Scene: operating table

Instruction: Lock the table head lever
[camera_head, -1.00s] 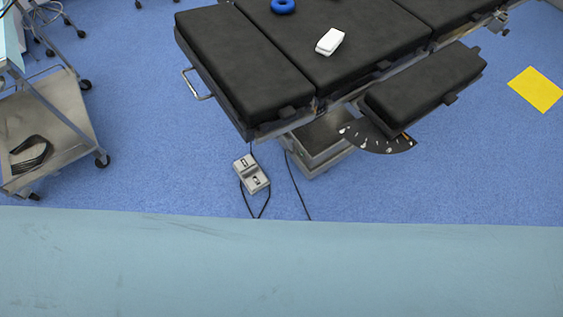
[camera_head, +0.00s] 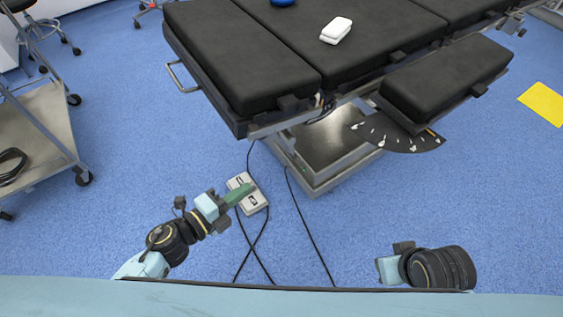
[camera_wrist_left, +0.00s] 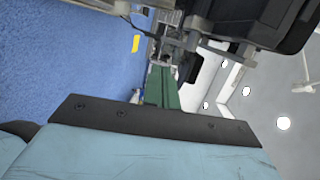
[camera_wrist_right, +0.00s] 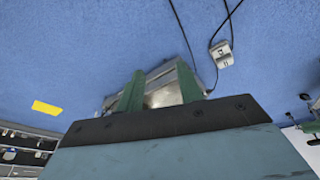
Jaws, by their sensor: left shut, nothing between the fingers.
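The operating table (camera_head: 270,55) has black pads and stands across the upper part of the head view. A bent metal loop handle (camera_head: 181,76) sticks out from its left side. A small metal fitting (camera_head: 322,102) shows at its near corner; I cannot tell which part is the head lever. My left gripper (camera_head: 243,192) has green fingers, is shut and empty, and is in front of and below the table, apart from it. My left fingers also show together in the left wrist view (camera_wrist_left: 161,85). My right gripper (camera_wrist_right: 158,85) is open and empty; its fingers are hidden in the head view.
A foot pedal (camera_head: 253,203) with black cables lies on the floor, partly behind my left fingers. A metal trolley (camera_head: 45,125) stands at the left. The black side pad (camera_head: 445,80) juts out at the right.

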